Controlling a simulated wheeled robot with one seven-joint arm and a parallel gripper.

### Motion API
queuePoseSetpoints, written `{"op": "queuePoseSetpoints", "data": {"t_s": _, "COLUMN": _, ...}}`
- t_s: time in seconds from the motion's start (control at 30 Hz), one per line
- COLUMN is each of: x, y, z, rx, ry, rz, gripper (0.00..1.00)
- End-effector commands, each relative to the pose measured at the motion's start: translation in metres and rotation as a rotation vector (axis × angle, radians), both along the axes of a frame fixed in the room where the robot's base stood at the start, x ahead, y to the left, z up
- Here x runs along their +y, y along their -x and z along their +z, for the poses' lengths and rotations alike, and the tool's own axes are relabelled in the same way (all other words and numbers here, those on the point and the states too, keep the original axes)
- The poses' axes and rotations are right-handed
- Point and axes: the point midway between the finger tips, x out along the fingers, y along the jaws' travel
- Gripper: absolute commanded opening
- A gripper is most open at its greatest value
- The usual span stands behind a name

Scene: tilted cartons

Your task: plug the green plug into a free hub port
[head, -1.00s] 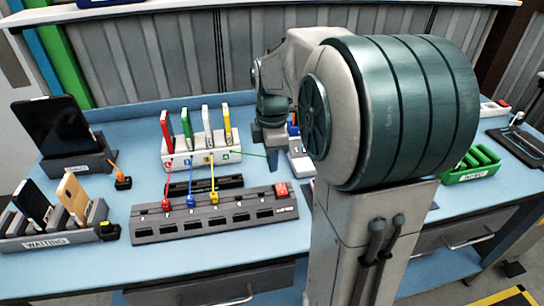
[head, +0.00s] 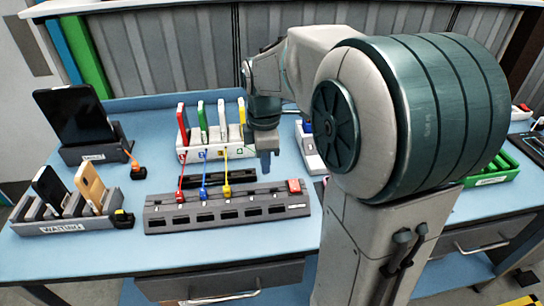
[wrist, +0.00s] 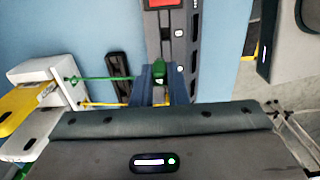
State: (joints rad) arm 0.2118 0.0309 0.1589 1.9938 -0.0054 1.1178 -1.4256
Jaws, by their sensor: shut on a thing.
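My gripper (head: 265,162) points down behind the right part of the grey hub (head: 228,210). In the wrist view its blue fingers (wrist: 159,82) are shut on the green plug (wrist: 158,67), over or beside the hub (wrist: 166,24); I cannot tell the height gap. A green cable (wrist: 100,78) runs from the plug to the white stand. In the head view the green plug is hidden by the gripper. Red (head: 180,196), blue (head: 203,194) and yellow (head: 227,191) plugs sit at the hub's left ports. Several ports to their right look empty.
A white stand (head: 190,155) with upright coloured devices is behind the hub. A black bar (head: 210,181) lies between them. A red switch (head: 294,185) marks the hub's right end. A waiting rack (head: 70,228) is at left, a green tray (head: 490,179) at right.

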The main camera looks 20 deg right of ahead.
Motion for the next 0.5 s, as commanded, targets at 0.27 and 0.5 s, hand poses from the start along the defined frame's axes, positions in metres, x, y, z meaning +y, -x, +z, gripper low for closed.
{"op": "queuePoseSetpoints", "data": {"t_s": 0.27, "x": 0.017, "y": 0.001, "z": 0.000, "rx": 0.000, "ry": 0.000, "rz": 0.001, "gripper": 0.00}}
{"op": "queuePoseSetpoints", "data": {"t_s": 0.5, "x": 0.032, "y": 0.001, "z": 0.000, "rx": 0.000, "ry": 0.000, "rz": 0.001, "gripper": 0.00}}
